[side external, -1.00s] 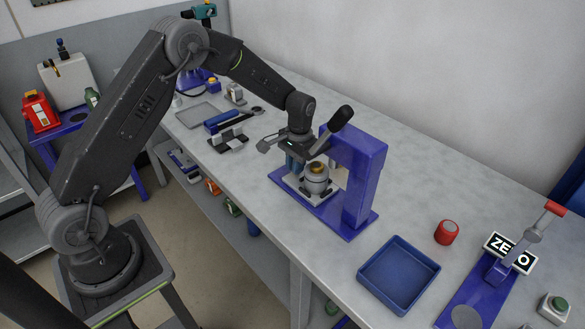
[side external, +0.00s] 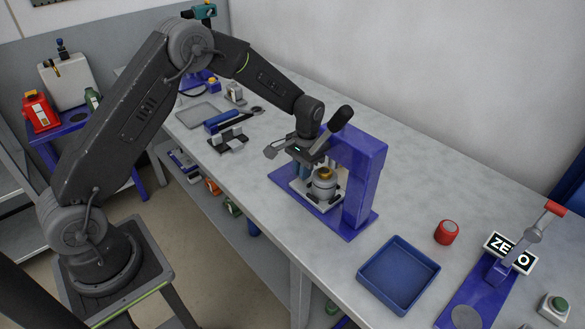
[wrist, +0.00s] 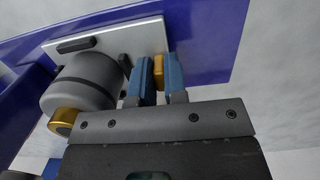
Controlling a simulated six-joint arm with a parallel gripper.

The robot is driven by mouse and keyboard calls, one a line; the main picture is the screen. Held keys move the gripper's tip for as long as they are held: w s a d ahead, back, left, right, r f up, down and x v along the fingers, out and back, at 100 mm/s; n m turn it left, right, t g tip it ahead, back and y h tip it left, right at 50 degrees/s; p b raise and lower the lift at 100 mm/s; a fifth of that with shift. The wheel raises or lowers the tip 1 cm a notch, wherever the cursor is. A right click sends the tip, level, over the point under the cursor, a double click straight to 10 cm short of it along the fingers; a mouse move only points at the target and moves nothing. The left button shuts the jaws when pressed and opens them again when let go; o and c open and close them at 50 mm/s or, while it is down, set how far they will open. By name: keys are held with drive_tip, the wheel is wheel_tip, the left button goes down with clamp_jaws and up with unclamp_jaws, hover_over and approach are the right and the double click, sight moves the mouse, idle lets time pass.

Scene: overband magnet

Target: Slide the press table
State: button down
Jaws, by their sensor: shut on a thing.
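The press table is a pale, thin plate (side external: 299,187) on the blue base of the press (side external: 364,185). It also shows in the wrist view (wrist: 140,36). A grey cylinder with a brass top (side external: 325,185) stands on the plate, seen in the wrist view (wrist: 85,82) left of my fingers. My gripper (wrist: 159,75) has blue fingers shut on a yellow handle (wrist: 158,66) at the plate's edge. In the side view my gripper (side external: 303,172) is at the plate's left end, beside the cylinder; the handle is hidden there.
The blue press frame rises just right of the cylinder. A blue tray (side external: 363,279), a red cylinder (side external: 446,232) and a lever device with a "ZERO"-like sign (side external: 510,252) lie further right. Black brackets (side external: 228,140) and a grey tray (side external: 198,115) lie left on the bench.

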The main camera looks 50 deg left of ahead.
drive_tip(key=shift+d+r, duration=0.1)
drive_tip(key=shift+d, duration=1.05)
drive_tip(key=c, duration=1.1)
unclamp_jaws()
